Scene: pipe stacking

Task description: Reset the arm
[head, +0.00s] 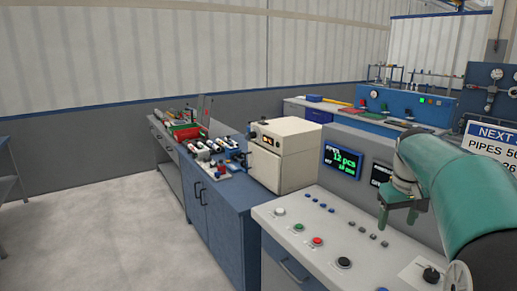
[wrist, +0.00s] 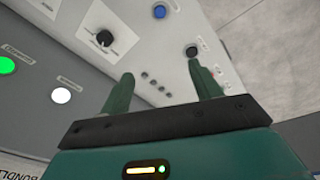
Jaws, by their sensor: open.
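My gripper (wrist: 160,92) shows in the wrist view with its two green fingers apart and nothing between them. Beyond the fingers is the control panel (wrist: 133,55), with a black knob, a blue button and several small buttons. In the head view my green arm comes in from the right, and my gripper (head: 398,215) hangs over the right part of the control console (head: 330,235). It appears apart from the console surface. No pipe is in the gripper.
A beige box machine (head: 284,155) stands on the blue cabinet (head: 225,212), beside several white pipe pieces (head: 207,148). A display screen (head: 342,162) stands behind the console. A red bin (head: 187,132) is farther back. Open floor (head: 90,225) lies at the left.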

